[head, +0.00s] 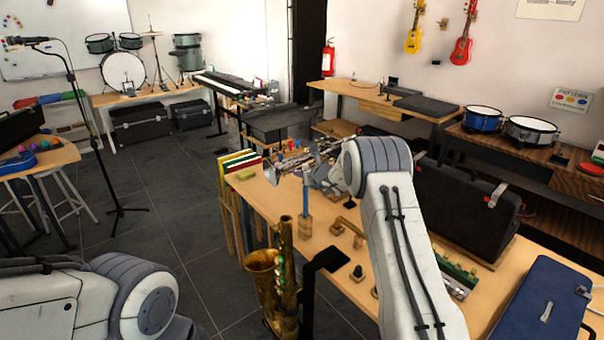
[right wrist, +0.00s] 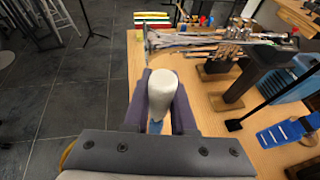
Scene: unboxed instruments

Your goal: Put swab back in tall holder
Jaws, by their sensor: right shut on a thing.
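My right gripper (head: 312,178) is over the far left part of the wooden bench. In the right wrist view its purple fingers (right wrist: 162,92) are shut on the swab, whose pale, rounded end (right wrist: 164,88) stands up between them. A bit of blue shows just below it. In the head view a blue upright rod (head: 306,197) rises below the gripper from a small wooden block (head: 305,227), which looks like the tall holder. I cannot tell whether the rod is part of the swab or how deep it sits. My left gripper is outside the views.
A brass saxophone (head: 282,285) stands at the bench's left edge. A low wooden piece (head: 350,229) is right of the block.

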